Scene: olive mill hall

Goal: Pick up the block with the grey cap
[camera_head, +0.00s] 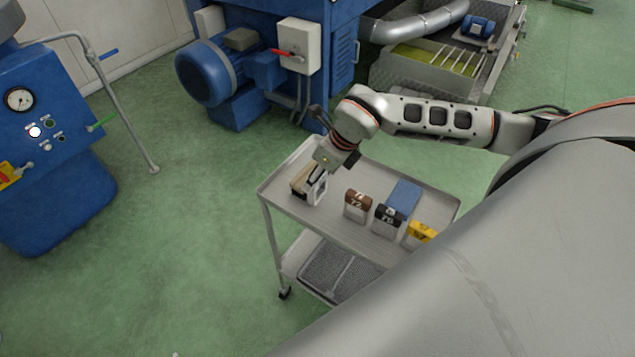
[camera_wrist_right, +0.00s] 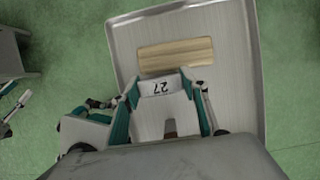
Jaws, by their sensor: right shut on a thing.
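The block with the grey cap (camera_wrist_right: 160,86) is pale and bears the dark number 27 in the right wrist view. My right gripper (camera_wrist_right: 161,96) is shut on it, with one finger against each side. In the head view the block (camera_head: 318,193) is at the left end of the trolley's top tray, partly hidden by my right gripper (camera_head: 317,182). I cannot tell whether it still touches the tray. My left gripper is not in view.
A wooden piece (camera_wrist_right: 176,53) lies close beside the held block. Right of it on the trolley (camera_head: 335,231) stand brown-capped (camera_head: 357,205), black-capped (camera_head: 388,219) and yellow-capped (camera_head: 421,234) blocks and a blue object (camera_head: 404,195). Blue machinery (camera_head: 212,72) stands behind; green floor is clear at left.

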